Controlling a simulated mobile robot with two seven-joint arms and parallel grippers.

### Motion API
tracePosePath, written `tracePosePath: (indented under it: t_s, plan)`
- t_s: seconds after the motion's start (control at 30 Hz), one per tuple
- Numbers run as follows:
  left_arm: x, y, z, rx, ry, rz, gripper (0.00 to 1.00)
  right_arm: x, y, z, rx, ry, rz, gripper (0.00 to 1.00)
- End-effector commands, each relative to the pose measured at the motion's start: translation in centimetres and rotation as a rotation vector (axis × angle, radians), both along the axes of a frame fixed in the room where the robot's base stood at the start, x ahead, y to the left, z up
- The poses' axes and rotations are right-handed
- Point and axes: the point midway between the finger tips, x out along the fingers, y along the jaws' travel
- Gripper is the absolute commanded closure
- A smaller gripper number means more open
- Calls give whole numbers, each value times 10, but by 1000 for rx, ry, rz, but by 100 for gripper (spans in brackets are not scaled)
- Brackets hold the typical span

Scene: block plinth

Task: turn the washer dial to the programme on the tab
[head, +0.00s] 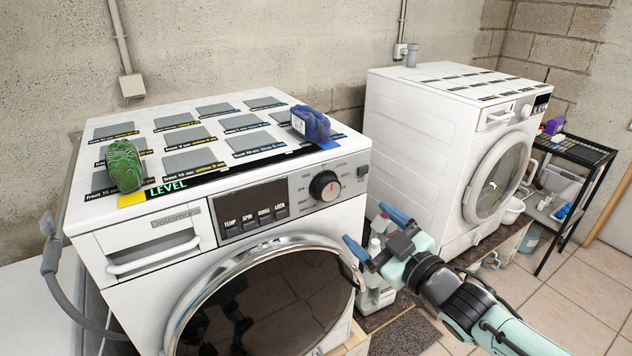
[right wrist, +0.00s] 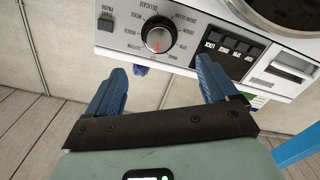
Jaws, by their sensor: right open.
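The near white washer (head: 190,225) has a round dial (head: 325,186) with a dark face and red mark at the right of its control panel. In the right wrist view the dial (right wrist: 158,38) appears beyond and between the fingers, with programme words around it, including DELICATE and DRUM CLEAN. Which word the mark meets is too small to tell. My right gripper (head: 372,229) is open and empty, right of and below the dial, apart from it. A yellow tab (head: 131,199) and a blue tab (head: 329,145) lie on the top edge; no programme name is readable on them. My left gripper is out of view.
A green bundle (head: 124,165) and a blue bundle (head: 311,124) lie on the washer top among grey plates. Buttons (head: 248,219) sit left of the dial. A second washer (head: 430,125) and a black rack (head: 575,155) stand right. Bottles (head: 376,290) stand between the washers.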

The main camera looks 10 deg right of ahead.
Motion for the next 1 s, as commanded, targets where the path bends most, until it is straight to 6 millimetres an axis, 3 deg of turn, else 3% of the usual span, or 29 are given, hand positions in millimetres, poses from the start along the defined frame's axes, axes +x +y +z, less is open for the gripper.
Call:
tracePosePath:
  t_s: [0.23, 0.7, 1.0]
  plan:
    - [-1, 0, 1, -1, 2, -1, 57, 13, 5, 3, -3, -6, 1, 14]
    - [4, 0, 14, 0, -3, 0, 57, 101, 37, 3, -2, -6, 1, 14]
    - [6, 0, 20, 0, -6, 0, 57, 124, 45, 3, -2, -6, 1, 14]
